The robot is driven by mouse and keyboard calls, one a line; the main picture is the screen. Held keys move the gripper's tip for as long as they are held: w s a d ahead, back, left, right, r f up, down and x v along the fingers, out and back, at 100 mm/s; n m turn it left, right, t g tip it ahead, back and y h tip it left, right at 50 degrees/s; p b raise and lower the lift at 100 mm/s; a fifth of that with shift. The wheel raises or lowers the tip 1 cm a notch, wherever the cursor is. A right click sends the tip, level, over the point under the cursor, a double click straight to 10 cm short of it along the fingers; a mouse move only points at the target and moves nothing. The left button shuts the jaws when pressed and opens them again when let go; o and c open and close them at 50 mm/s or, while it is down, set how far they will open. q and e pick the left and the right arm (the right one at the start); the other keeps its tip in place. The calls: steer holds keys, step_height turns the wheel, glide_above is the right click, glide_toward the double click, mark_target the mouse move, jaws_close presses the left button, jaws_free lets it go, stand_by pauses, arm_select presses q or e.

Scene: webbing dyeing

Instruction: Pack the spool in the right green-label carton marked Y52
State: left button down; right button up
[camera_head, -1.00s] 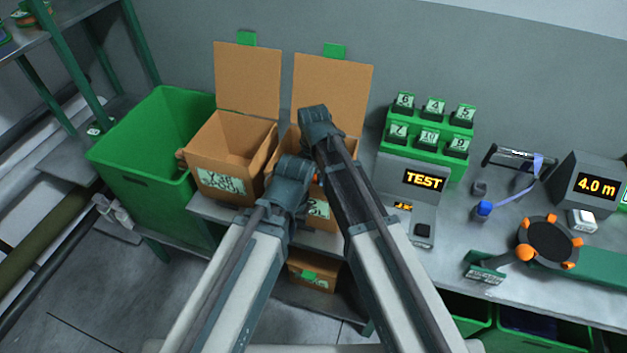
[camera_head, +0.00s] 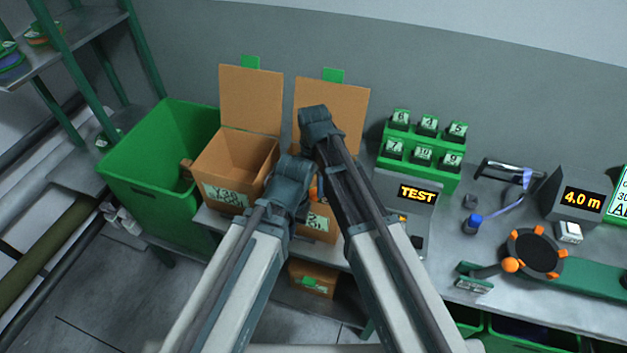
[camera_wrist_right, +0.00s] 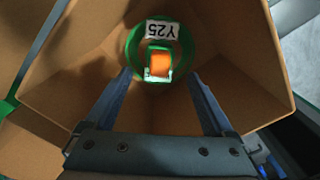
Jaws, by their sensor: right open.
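The right carton (camera_head: 333,107) stands open on the bench, its brown flap raised with a green tab. My arms cover most of its opening, and only part of its front label (camera_head: 317,222) shows. A green-rimmed spool (camera_wrist_right: 132,50) with an orange centre and a white tag bearing Y, 2 and 5 is inside a carton in the right wrist view. My right gripper (camera_wrist_right: 160,76) is open, its fingers pointing into that carton at either side of the spool's near edge; contact is unclear. My left gripper (camera_head: 290,178) is beside the right arm, its fingertips hidden.
The left carton (camera_head: 215,160) stands open beside the right one. A green bin (camera_head: 140,175) is further left. A TEST device (camera_head: 410,190), a green numbered rack (camera_head: 425,140) and a round orange-pegged fixture (camera_head: 533,252) stand to the right. Another carton (camera_head: 315,280) is below the bench.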

arm_select(q)
step_height(320, 180, up, 7)
steer(key=p, duration=0.5)
steer(key=shift+p, duration=0.4)
arm_select(e)
step_height(320, 180, up, 7)
arm_select(q)
steer(key=shift+f+b, duration=0.4)
steer(key=shift+f, duration=0.05)
arm_select(e)
steer(key=s+d+m, duration=0.3)
steer(key=s+m, duration=0.5)
steer(key=m, duration=0.1)
steer(key=s+d+m+h, duration=0.1)
steer(key=s+d+m, duration=0.2)
steer(key=s+m, duration=0.5)
steer(key=m, duration=0.2)
steer(key=shift+s+f+m, duration=0.3)
steer(key=shift+f, duration=0.05)
